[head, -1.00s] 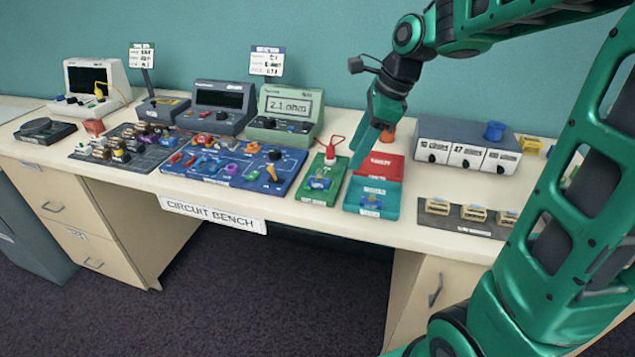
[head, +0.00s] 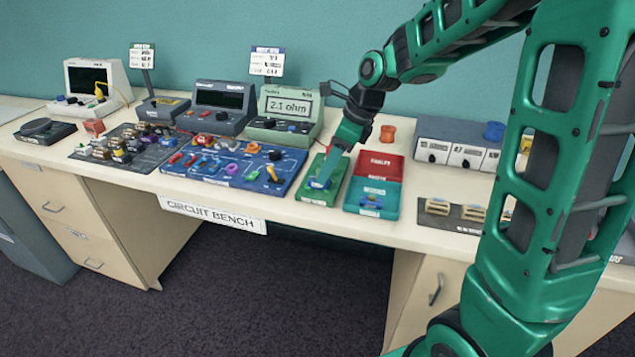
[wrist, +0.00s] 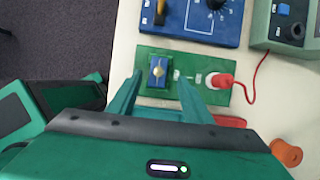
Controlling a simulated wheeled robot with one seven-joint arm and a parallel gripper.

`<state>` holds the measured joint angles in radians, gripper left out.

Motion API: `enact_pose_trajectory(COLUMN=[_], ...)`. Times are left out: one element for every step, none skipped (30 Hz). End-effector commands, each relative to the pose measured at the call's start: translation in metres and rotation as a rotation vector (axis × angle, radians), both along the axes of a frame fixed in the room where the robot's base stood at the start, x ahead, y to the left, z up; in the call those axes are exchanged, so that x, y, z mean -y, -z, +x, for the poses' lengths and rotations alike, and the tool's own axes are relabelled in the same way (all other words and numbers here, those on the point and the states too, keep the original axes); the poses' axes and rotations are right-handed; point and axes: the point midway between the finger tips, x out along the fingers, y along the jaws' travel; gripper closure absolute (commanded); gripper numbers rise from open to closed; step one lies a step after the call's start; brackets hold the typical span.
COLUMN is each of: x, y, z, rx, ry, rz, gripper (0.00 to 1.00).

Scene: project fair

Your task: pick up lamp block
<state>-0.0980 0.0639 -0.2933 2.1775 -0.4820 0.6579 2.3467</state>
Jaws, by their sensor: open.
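The lamp block is a small blue block with a yellowish dome on top (wrist: 158,72). It sits on one end of a green board (wrist: 150,100). In the wrist view my gripper (wrist: 160,84) is open, with one finger on each side of the block and the block between the tips. I cannot tell whether the fingers touch it. The green board also shows in the head view (head: 312,195).
A red plug with a red wire (wrist: 222,80) stands on the same board. A blue circuit board (head: 235,170) lies to the left. A red and teal tray (head: 378,180) with another blue block (head: 371,200) lies to the right. An orange spool (head: 388,133) stands behind.

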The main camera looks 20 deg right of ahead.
Motion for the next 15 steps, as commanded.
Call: enact_pose_trajectory(x=[-0.005, -0.008, -0.009, -0.010, -0.011, -0.012, -0.013, -0.013, -0.014, -0.014, -0.014, -0.014, -0.014, -0.014, -0.014], y=[0.008, 0.011, 0.016, 0.020, 0.023, 0.026, 0.028, 0.029, 0.031, 0.031, 0.032, 0.032, 0.031, 0.031, 0.031], z=[0.000, 0.001, 0.002, 0.003, 0.004, 0.005, 0.006, 0.006, 0.006, 0.006, 0.007, 0.007, 0.007, 0.007, 0.007], rx=[-0.004, -0.004, -0.003, -0.004, -0.004, -0.001, -0.001, -0.001, -0.001, -0.001, -0.001, 0.000, 0.001, 0.001, 0.001], ry=[-0.003, -0.004, -0.002, -0.002, -0.002, -0.001, -0.001, -0.001, 0.000, 0.000, 0.000, 0.000, 0.000, 0.000, 0.000], rz=[0.000, 0.001, 0.001, 0.001, 0.001, 0.001, 0.001, 0.001, 0.001, 0.001, 0.001, 0.001, 0.001, 0.001, 0.001], gripper=[0.55, 0.55, 0.55, 0.55, 0.55, 0.55, 0.55, 0.55, 0.55, 0.55, 0.55, 0.55, 0.55, 0.55, 0.55])
